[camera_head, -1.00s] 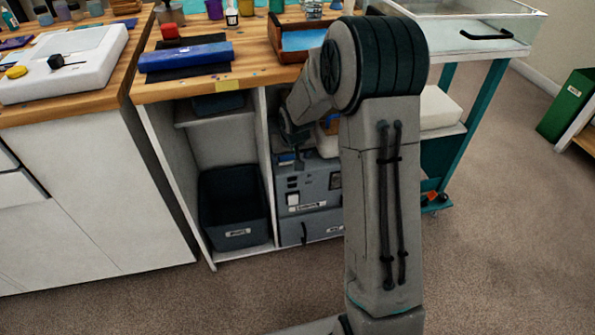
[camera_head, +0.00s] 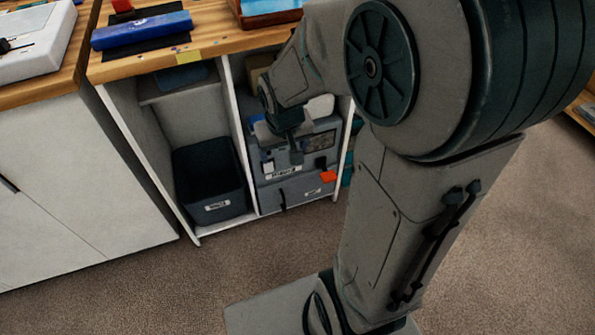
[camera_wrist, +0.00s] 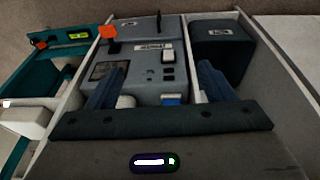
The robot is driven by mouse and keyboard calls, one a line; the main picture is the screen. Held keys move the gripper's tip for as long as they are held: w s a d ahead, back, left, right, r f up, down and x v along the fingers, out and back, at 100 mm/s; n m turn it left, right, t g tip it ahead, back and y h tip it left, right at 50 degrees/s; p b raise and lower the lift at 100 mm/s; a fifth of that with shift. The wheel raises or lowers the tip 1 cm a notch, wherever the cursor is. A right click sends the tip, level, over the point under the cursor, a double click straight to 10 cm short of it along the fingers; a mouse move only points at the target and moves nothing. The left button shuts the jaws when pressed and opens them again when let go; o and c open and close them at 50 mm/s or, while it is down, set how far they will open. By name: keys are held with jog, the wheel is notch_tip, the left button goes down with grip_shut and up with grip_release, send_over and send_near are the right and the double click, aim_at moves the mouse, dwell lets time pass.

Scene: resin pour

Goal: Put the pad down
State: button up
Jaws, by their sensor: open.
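My gripper (camera_wrist: 160,68) is open, its two dark blue fingers spread wide in the wrist view. I see nothing clamped between them. In the head view the gripper (camera_head: 288,122) is at the cabinet's right bay, in front of a grey machine (camera_head: 322,142). The wrist view shows the machine (camera_wrist: 145,60) beyond the fingers. I cannot tell for certain which thing is the pad. A white rounded thing (camera_head: 320,107) is beside the gripper.
A dark bin (camera_head: 210,180) stands in the left bay, beyond a white divider (camera_head: 240,135). The wooden worktop (camera_head: 215,42) overhangs the bays and carries a blue roll (camera_head: 142,30). A teal cart (camera_wrist: 85,45) stands beside the cabinet. Carpet (camera_head: 170,275) in front is clear.

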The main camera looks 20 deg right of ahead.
jog(key=s+r+g, duration=0.1)
jog(key=s+r, duration=0.3)
jog(key=s, duration=0.8)
jog(key=shift+a+r+g+y, duration=0.3)
jog(key=shift+a, duration=0.15)
notch_tip(320, 180, up, 31)
jog(key=t+p, duration=0.1)
jog(key=p, duration=2.6)
jog(key=shift+d+f+t+p, duration=0.15)
jog(key=shift+t+p, duration=0.15)
